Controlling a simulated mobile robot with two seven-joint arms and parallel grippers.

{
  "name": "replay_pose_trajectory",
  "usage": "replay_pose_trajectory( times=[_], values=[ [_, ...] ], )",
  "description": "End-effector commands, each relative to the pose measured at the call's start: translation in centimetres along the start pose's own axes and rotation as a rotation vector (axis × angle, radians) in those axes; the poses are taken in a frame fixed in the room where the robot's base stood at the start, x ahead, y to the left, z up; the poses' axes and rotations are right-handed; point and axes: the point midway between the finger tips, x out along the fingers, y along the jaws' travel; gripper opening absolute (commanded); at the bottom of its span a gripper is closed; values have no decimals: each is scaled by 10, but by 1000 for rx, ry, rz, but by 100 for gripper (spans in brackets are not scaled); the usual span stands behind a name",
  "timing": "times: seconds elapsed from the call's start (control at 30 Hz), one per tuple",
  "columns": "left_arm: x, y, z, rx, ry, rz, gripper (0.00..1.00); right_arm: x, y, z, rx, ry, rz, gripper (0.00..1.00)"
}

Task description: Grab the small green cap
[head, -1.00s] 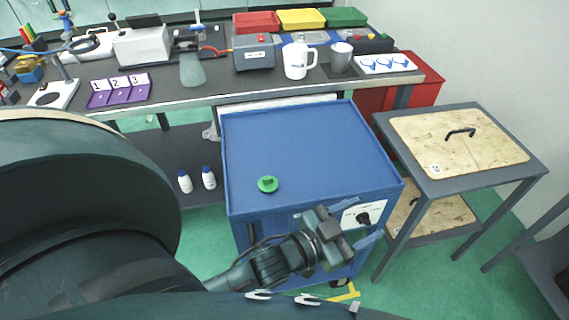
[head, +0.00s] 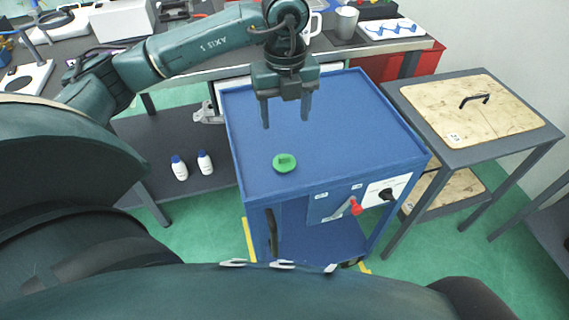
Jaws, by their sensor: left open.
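The small green cap (head: 285,163) lies on the blue top of the cart (head: 355,135), near its front left part. My left gripper (head: 286,124) hangs over the cart top with its two fingers pointing down, spread apart and empty. In the picture it is just above and behind the cap, not touching it. My right gripper is not in view.
The rest of the cart top is clear. The grey workbench (head: 190,30) with equipment stands behind it. A side table with a wooden board (head: 480,112) is on the right. Two white bottles with blue caps (head: 179,168) stand at the lower left.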

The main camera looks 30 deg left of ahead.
Motion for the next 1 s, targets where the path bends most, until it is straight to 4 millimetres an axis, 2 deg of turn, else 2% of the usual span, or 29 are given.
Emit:
replay_pose_trajectory(
  times=[0.3, 0.57, 0.83, 1.0],
  values=[
    [57, 2, 0, -4, -1, 7, 62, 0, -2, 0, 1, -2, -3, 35],
    [78, 2, -1, -1, 0, 4, 62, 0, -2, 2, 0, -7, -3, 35],
    [116, 3, -5, -1, 1, 4, 62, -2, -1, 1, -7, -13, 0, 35],
    [126, 3, -4, -1, -1, 3, 62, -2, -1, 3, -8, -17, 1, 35]
  ],
)
